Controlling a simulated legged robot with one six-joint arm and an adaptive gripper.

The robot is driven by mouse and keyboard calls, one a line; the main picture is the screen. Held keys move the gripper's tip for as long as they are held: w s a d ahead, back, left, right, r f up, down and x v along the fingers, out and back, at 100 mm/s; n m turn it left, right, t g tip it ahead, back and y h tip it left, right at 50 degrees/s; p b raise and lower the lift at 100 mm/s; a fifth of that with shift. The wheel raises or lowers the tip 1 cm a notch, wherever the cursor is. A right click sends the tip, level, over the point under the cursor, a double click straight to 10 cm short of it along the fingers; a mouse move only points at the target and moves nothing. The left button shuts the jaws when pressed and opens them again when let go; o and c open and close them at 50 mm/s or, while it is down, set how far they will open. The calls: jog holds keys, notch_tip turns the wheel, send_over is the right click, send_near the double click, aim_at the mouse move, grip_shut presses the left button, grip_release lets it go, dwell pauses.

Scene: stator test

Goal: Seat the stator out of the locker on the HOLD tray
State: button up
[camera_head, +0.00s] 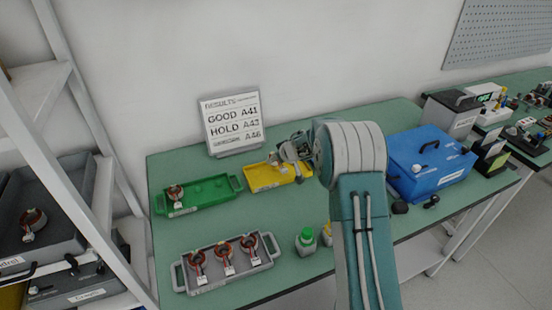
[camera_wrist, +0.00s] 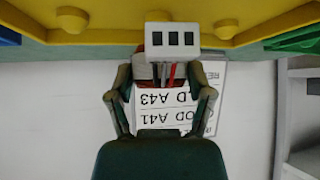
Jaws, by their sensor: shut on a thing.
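My gripper (camera_head: 300,150) is over the yellow tray (camera_head: 256,184), in front of the results sign. In the wrist view my gripper (camera_wrist: 165,80) is shut on the stator, whose white block with three dark slots (camera_wrist: 172,29) and red and dark leads show between the fingers. The yellow tray's wall (camera_wrist: 100,36) spans the top of that view, close beyond the stator. I cannot tell whether the stator touches the tray. The tray's label is too small to read. In the head view the held stator is mostly hidden by my gripper and arm.
A green tray (camera_head: 218,190) with one stator stands left of the yellow tray. A grey tray (camera_head: 205,286) with three stators is in front. The sign (camera_head: 232,120) reads GOOD A41, HOLD A43. A blue box (camera_head: 430,178) is right.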

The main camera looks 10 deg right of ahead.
jog(key=shift+f, duration=1.15)
dwell(0.4)
jog(key=o, duration=1.1)
jog(key=shift+r, duration=2.5)
